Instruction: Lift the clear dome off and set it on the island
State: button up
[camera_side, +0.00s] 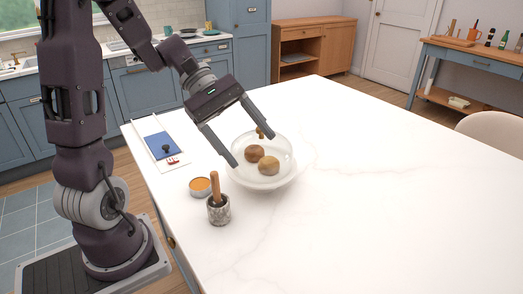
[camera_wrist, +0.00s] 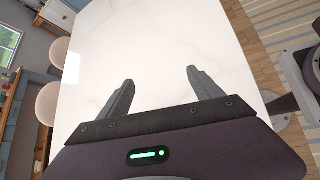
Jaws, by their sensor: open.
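The clear dome (camera_side: 284,152) covers two round brown buns (camera_side: 268,166) on a pale round stand (camera_side: 262,184) on the white island (camera_side: 390,180). A small brownish knob (camera_side: 260,132) shows at the dome's top. My gripper (camera_side: 254,150) is open with nothing between its fingers. In the side view its fingers straddle the knob and overlap the dome's outline; I cannot tell how high they are above it. In the wrist view my open gripper (camera_wrist: 160,76) has only bare white marble (camera_wrist: 150,40) beyond it, and neither dome nor knob shows.
A stone mortar with a wooden pestle (camera_side: 218,207) and a small orange-filled tin (camera_side: 200,187) stand left of the stand. A white board with a blue panel (camera_side: 160,144) lies at the back left. The island's right and front are clear.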

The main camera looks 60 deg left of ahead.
aim_at(261, 138)
jog(key=w+a+f+n+t, duration=0.1)
jog(key=w+a+n+t, duration=0.1)
jog(key=a+n, duration=0.1)
jog(key=w+a+f+n+t, duration=0.1)
jog(key=w+a+n+t, duration=0.1)
jog(key=a, duration=0.4)
jog(key=w+a+f+n+t, duration=0.1)
jog(key=a+f+n+t, duration=0.1)
jog(key=a+n, duration=0.3)
jog(key=shift+w+t+h, duration=0.3)
jog(key=shift+w+t, duration=0.1)
jog(key=shift+t, duration=0.2)
jog(key=x, duration=0.7)
jog(key=shift+w+a+f, duration=0.15)
jog(key=shift+a+f, duration=0.1)
jog(key=shift+a, duration=0.05)
jog(key=c, duration=1.5)
grip_shut()
jog(key=shift+f, duration=0.1)
jog(key=shift+f, duration=0.1)
